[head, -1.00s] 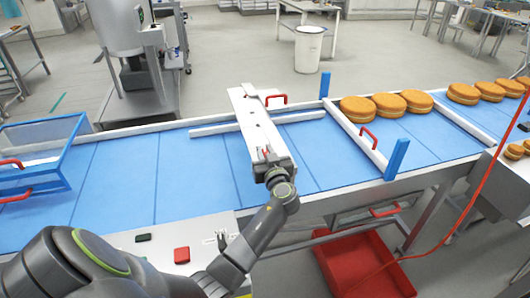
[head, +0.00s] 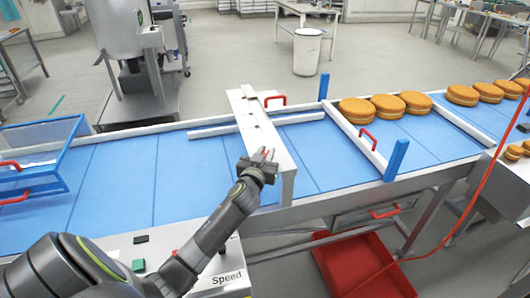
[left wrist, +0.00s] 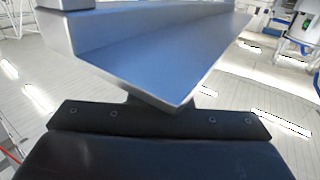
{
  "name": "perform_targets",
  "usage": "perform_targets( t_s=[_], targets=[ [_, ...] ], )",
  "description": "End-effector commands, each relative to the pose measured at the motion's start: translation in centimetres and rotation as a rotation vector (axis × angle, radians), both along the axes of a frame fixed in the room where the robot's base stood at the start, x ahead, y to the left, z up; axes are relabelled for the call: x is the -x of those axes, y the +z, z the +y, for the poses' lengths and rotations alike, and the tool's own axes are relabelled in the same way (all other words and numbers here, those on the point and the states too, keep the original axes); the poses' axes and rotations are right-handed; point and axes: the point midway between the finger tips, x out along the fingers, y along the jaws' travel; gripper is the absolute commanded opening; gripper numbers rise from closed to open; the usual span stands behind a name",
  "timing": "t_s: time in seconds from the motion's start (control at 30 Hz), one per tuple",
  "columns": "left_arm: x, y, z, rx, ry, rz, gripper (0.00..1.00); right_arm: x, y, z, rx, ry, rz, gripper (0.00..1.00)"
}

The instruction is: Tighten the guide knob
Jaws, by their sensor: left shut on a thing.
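My left gripper (head: 266,155) is at the near end of the white bridge (head: 259,124) that spans the blue conveyor. It is shut on a small red thing there, seemingly the guide knob (head: 266,153), mostly hidden by the fingers. A pale guide rail (head: 212,130) lies along the belt's far side, passing under the bridge. In the left wrist view, a grey plate edge of the bridge (left wrist: 160,60) fills the top, close above my dark gripper body; the fingertips and knob cannot be made out. My right gripper is not in view.
Orange-brown filled rounds (head: 388,106) sit on the belt at right, behind a white frame (head: 362,137) with red handles and blue posts. A blue-framed clear guard (head: 40,150) stands at left. A green button (head: 138,265) is on the near panel; a red tray (head: 362,264) lies below.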

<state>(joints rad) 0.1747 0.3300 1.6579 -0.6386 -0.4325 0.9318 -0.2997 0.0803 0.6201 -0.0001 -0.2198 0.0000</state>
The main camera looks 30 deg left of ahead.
Motion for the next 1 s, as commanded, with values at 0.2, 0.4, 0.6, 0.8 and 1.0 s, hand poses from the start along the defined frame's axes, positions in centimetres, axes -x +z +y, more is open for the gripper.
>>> perform_targets(
  t_s=[0.2, 0.4, 0.6, 0.8, 1.0],
  targets=[
    [-0.1, 0.4, -0.1, -0.003, -0.128, 0.007, 0.0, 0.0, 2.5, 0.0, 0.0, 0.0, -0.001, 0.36],
    [-0.1, 0.8, 0.0, -0.005, -0.206, -0.008, 0.0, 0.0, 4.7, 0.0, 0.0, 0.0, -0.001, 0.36],
    [-0.2, 1.2, 0.1, -0.01, -0.288, -0.025, 0.0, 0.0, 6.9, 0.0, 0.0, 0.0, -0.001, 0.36],
    [-0.2, 0.6, -0.2, -0.007, -0.388, -0.01, 0.0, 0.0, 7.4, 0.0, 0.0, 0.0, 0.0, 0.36],
    [-0.2, 0.4, -0.3, -0.006, -0.485, -0.005, 0.0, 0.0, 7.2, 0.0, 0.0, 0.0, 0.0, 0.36]
  ],
)
